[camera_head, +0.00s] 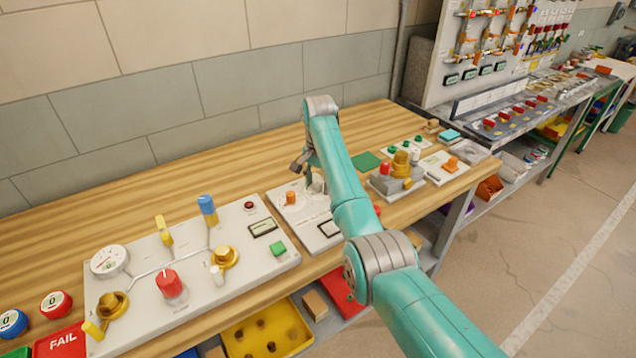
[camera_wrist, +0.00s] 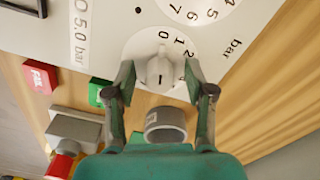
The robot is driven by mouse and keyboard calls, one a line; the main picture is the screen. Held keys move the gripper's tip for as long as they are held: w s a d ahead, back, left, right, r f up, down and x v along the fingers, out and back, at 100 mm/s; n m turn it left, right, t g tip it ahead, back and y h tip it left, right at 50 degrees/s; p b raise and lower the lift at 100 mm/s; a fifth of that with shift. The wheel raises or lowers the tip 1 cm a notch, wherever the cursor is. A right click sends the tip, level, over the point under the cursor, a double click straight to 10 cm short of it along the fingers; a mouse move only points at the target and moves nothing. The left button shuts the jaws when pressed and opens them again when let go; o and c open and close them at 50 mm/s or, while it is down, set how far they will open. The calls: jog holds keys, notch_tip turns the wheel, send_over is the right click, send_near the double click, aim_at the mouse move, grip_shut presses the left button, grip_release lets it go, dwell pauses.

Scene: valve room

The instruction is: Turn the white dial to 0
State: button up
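The white dial (camera_wrist: 160,72) shows in the wrist view on a white panel (camera_wrist: 105,25). It has a raised ridge and a short dark mark near its lower end. The printed numbers 0, 1 and 2 run from its top to its upper right. My gripper (camera_wrist: 161,80) is open, with one finger left and one finger right of the dial, and gaps show between each finger and the ridge. I cannot tell whether either finger touches it. In the head view my gripper (camera_head: 308,165) is over the middle panel, where my arm hides part of it.
In the head view a large panel (camera_head: 195,285) with valves is at the left, and a yellow tray (camera_head: 268,335) is below the bench.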

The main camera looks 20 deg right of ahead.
aim_at(318, 182)
jog(key=shift+r, duration=0.1)
notch_tip(318, 182, up, 7)
jog(key=shift+r, duration=0.15)
dwell(0.3)
